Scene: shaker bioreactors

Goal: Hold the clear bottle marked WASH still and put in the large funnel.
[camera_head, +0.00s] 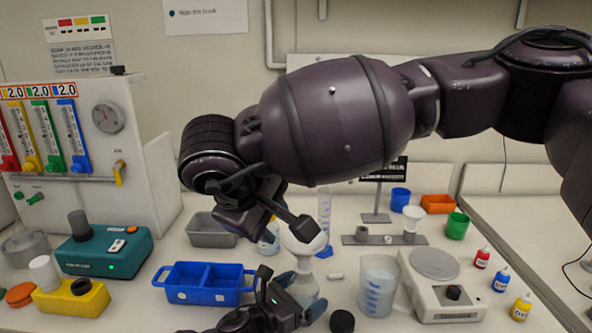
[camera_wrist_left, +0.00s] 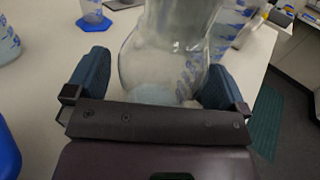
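The clear bottle (camera_head: 304,288) stands on the bench at the lower middle of the head view. Its round glass body (camera_wrist_left: 165,60) fills the middle of the left wrist view, with its top cut off. My left gripper (camera_head: 300,295) has one finger on each side of the body and looks closed on it. The large white funnel (camera_head: 305,245) is directly above the bottle, wide end up; whether its stem is inside the neck is unclear. My right gripper (camera_head: 266,218) is beside and above the funnel, its fingertips partly hidden by its own parts. No WASH lettering is readable.
A blue divided tray (camera_head: 200,296) lies left of the bottle. A beaker (camera_head: 377,285) and a scale (camera_head: 447,300) stand to the right, with a black cap (camera_head: 342,322) near the front. A rack (camera_head: 384,240) with smaller pieces is behind.

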